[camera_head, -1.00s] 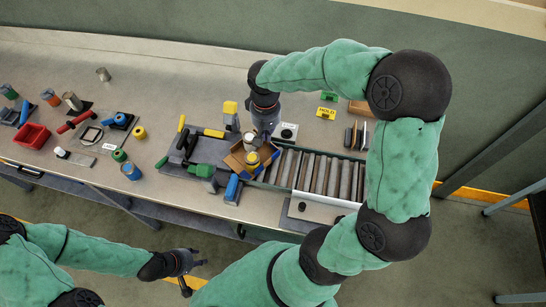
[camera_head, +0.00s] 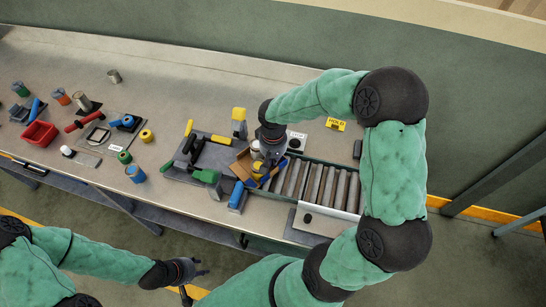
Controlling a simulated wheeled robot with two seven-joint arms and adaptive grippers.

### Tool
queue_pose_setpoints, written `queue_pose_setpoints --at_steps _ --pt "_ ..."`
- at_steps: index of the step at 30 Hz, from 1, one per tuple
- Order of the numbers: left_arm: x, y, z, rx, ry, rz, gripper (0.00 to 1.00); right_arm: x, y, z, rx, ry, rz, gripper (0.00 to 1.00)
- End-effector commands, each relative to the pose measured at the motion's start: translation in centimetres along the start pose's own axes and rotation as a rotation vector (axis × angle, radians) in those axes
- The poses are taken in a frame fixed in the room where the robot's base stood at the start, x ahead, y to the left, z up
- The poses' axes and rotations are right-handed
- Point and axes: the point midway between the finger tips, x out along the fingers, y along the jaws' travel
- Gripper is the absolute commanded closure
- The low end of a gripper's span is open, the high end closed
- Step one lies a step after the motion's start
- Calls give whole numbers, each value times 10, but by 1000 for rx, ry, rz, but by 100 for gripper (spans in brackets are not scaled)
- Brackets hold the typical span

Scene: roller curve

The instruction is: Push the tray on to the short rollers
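The tray (camera_head: 241,168) is a small brown open box at the left end of the roller track, with a yellow-and-white can and other small items in it. My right gripper (camera_head: 270,158) points down over the tray's right side and hides part of it; I cannot tell whether its fingers touch the tray or are closed. The rollers (camera_head: 318,184) are grey bars in a green frame, running right from beside the tray. I cannot tell which are the short ones. My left gripper (camera_head: 195,281) is low in front of the table, empty, its fingers spread.
A grey mat (camera_head: 177,171) with yellow- and green-handled tools lies left of the tray. A blue-topped block (camera_head: 237,196) stands in front of the tray. A yellow block (camera_head: 239,115) and a yellow HOLD sign (camera_head: 335,124) stand behind. A red bin (camera_head: 40,133) is far left.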

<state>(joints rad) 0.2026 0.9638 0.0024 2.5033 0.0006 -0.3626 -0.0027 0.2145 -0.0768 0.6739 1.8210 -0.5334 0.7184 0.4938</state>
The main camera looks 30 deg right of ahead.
Motion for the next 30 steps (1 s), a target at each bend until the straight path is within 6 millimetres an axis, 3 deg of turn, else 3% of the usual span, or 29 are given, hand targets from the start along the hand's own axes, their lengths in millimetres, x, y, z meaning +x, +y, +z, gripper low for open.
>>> queue_pose_setpoints --at_steps 11,21,30 --pt "0 0 0 0 0 0 60 0 0 2 0 0 0 100" --pt "3 -1 0 0 0 0 60 0 0 30 0 -2 1 100" --pt "3 -1 0 0 0 0 60 0 0 30 0 -1 1 100"
